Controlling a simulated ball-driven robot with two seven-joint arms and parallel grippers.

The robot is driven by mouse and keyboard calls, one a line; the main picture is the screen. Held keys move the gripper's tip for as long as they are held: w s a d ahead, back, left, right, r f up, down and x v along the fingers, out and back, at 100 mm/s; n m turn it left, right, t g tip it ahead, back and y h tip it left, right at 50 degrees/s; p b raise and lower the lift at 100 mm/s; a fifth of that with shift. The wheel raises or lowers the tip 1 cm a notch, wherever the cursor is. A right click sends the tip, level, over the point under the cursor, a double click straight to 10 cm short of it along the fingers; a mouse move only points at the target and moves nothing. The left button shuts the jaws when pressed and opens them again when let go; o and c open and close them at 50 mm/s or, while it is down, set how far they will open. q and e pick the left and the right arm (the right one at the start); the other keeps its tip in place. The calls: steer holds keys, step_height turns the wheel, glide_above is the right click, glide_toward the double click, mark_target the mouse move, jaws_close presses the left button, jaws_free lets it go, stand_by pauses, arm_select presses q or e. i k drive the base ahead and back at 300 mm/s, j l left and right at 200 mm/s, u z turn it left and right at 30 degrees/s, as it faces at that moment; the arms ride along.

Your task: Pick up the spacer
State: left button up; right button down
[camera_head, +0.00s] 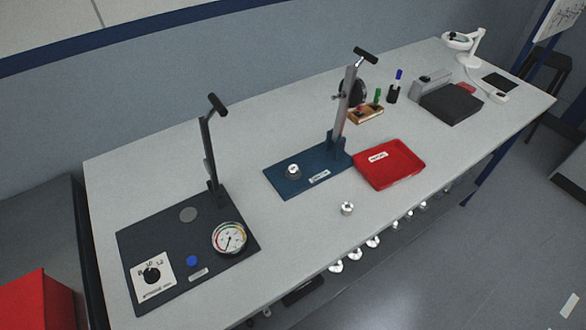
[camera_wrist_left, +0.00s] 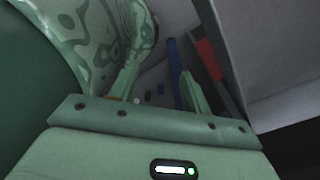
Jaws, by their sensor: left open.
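A small silver metal ring-like part (camera_head: 347,208), which looks like the spacer, sits on the light grey table (camera_head: 290,225) near its front edge, in front of the red tray. Another small round metal part (camera_head: 293,171) stands on the blue base plate of the middle fixture; I cannot tell its exact shape. My left gripper (camera_wrist_left: 160,88) shows only in the left wrist view, with its two green fingers apart and nothing between them. It is away from the tabletop parts. My right gripper is in neither view.
A dark gauge fixture (camera_head: 150,231) with a tall handle stands at the left. The blue fixture (camera_head: 272,181) with its post is in the middle, beside the red tray (camera_head: 412,173). Several round metal things (camera_head: 372,241) show below the front edge. The table around the ring is clear.

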mark_target(293, 168)
steer(key=k+l+z, duration=0.15)
steer(key=k+l, duration=0.95)
steer(key=l, duration=0.1)
